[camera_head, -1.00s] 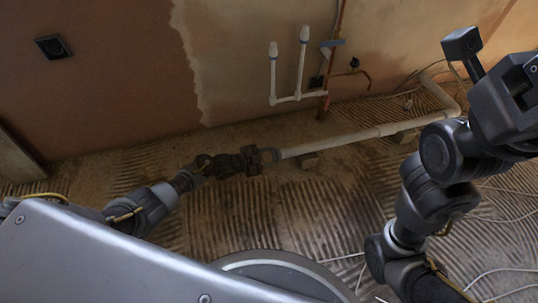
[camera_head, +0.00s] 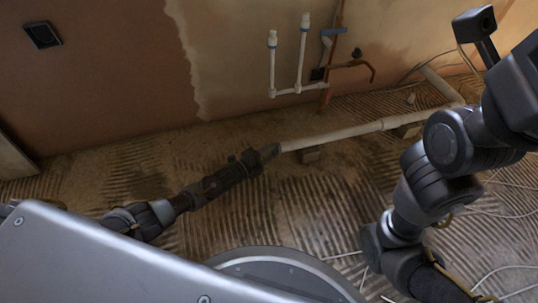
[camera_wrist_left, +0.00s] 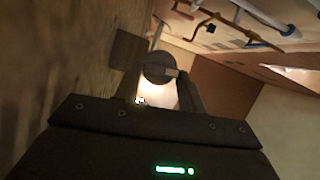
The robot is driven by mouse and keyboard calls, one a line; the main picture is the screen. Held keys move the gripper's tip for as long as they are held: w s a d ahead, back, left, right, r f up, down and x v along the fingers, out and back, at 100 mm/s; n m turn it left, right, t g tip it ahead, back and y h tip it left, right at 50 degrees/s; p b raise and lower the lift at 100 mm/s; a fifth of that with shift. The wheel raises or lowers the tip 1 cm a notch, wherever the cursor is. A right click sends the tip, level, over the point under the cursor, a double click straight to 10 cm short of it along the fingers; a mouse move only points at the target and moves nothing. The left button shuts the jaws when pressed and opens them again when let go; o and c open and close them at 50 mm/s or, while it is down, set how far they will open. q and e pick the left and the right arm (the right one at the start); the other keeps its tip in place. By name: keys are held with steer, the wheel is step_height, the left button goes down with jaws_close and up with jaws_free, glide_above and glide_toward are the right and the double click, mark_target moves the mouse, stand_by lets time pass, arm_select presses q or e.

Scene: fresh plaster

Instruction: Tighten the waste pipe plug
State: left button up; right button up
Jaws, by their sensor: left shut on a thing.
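The pale waste pipe (camera_head: 340,138) runs low along the wall. My left gripper (camera_head: 266,153) is at its near left end, in line with it, with its fingers around that end. In the left wrist view the fingers (camera_wrist_left: 160,72) are shut on a dark round plug (camera_wrist_left: 158,62), with a bright glare just below it. The plug is hidden by the fingers in the head view. A dark finger-like block (camera_head: 475,22) of my right arm shows at the upper right. The rest of that gripper is out of frame or unclear.
White upright pipes (camera_head: 302,60) and a copper pipe (camera_head: 355,67) stand at the wall behind. A small block (camera_head: 310,155) supports the waste pipe. Pale cables (camera_head: 500,210) lie on the ridged floor at right.

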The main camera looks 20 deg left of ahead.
arm_select(q)
steer(key=shift+f+m+t+b, duration=0.2)
steer(key=shift+m+t+b, duration=0.15)
steer(key=shift+m, duration=0.15)
stand_by(0.3)
steer(key=o, duration=1)
steer(key=shift+r, duration=0.1)
